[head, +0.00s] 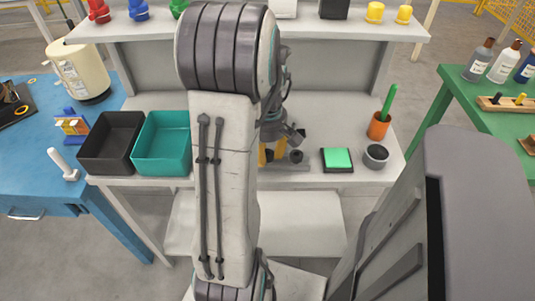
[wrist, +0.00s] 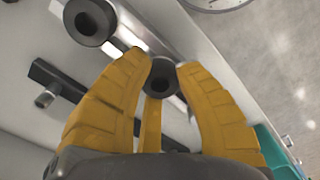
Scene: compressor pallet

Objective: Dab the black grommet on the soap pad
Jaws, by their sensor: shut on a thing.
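In the head view my gripper (head: 271,152) is low over the white bench, partly hidden behind my arm, and I cannot make out the held grommet there. The soap pad (head: 337,158) is a bright green square in a black tray, to the right of my gripper and apart from it.
Another dark ring (wrist: 90,20) shows at the upper left of the wrist view. A grey cup (head: 376,156) and an orange cup (head: 379,126) with a green stick stand right of the pad. A black bin (head: 110,157) and a teal bin (head: 162,155) stand on the left.

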